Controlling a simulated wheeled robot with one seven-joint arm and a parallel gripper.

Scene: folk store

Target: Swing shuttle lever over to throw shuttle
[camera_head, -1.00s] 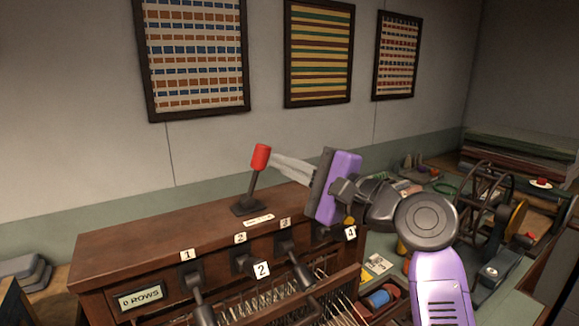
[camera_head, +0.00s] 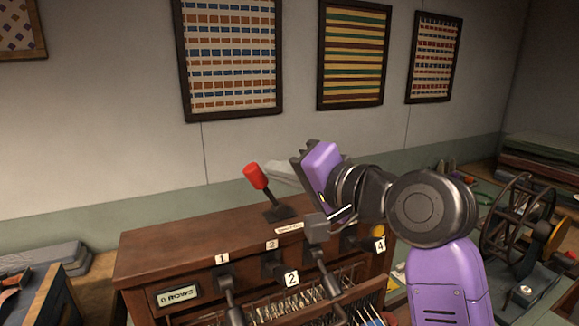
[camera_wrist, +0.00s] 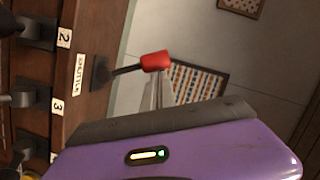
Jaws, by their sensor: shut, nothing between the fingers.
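The shuttle lever (camera_head: 255,176) has a red knob on a dark stem and stands on top of the wooden loom cabinet (camera_head: 190,232). In the head view it leans left. A small label lies by its base; in the wrist view it reads "SHUTTLE" (camera_wrist: 79,75). My gripper (camera_head: 275,172) is shut and empty, its pale fingers just right of and partly behind the knob. In the wrist view the fingertips (camera_wrist: 157,82) are right at the red knob (camera_wrist: 155,61); whether they touch it I cannot tell.
Numbered levers line the cabinet front, with tags such as 1 (camera_head: 222,258) and 4 (camera_head: 380,244). A plate reading "0 ROWS" (camera_head: 178,294) sits at front left. A spoked wheel (camera_head: 517,220) stands at right. Framed textiles (camera_head: 232,58) hang on the wall.

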